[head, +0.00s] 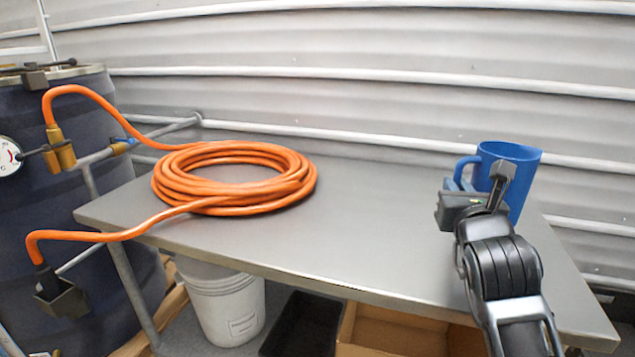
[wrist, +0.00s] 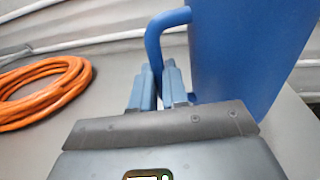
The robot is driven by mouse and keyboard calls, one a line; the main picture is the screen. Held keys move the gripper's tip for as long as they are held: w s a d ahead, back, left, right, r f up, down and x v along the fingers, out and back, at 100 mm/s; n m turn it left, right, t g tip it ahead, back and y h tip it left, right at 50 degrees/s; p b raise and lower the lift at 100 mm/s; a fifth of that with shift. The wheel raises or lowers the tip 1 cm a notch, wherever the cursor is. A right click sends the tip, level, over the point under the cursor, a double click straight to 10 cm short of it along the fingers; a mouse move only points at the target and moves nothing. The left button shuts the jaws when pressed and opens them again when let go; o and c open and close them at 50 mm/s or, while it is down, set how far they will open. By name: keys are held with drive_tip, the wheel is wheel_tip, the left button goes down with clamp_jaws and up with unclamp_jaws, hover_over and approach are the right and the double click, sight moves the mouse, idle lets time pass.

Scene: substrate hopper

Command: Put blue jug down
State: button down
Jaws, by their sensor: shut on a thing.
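The blue jug (head: 511,168) is upright at the right end of the grey metal table (head: 370,215) in the head view. In the wrist view the jug body (wrist: 240,55) fills the upper right, with its handle (wrist: 153,45) to the left of the body. My gripper (wrist: 158,85) is shut on the jug's handle. In the head view my gripper (head: 468,180) is at the jug's left front side, and my arm hides the jug's lower part. I cannot tell whether the jug's base touches the table.
A coiled orange hose (head: 235,175) lies on the table's left part, joined to fittings by a dark drum (head: 60,200). The table middle is clear. A ribbed wall (head: 350,80) stands behind. Below are a white bucket (head: 222,305), a black bin (head: 300,325) and a cardboard box (head: 390,328).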

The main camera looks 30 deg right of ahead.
drive_tip(key=shift+s+a+r+t+y+p, duration=0.15)
drive_tip(key=shift+s+a+r+p, duration=0.1)
drive_tip(key=shift+s, duration=0.15)
drive_tip(key=shift+s+a+r+t+y+p, duration=0.15)
drive_tip(key=shift+s+a, duration=0.1)
drive_tip(key=shift+s, duration=0.1)
drive_tip(key=shift+w+a+f+b, duration=0.75)
drive_tip(key=shift+w+a+f, duration=0.65)
drive_tip(key=shift+f, duration=0.45)
drive_tip(key=shift+w+a+f+b, duration=0.75)
drive_tip(key=shift+w+a+f, duration=0.6)
drive_tip(key=shift+f, duration=0.55)
drive_tip(key=shift+w+a+f+b, duration=0.75)
drive_tip(key=shift+w+a+f, duration=0.65)
drive_tip(key=shift+f, duration=0.45)
drive_tip(key=shift+s+a, duration=0.1)
drive_tip(key=shift+s, duration=0.05)
drive_tip(key=c, duration=1.1)
unclamp_jaws()
drive_tip(key=shift+f, duration=0.1)
drive_tip(key=shift+c, duration=0.2)
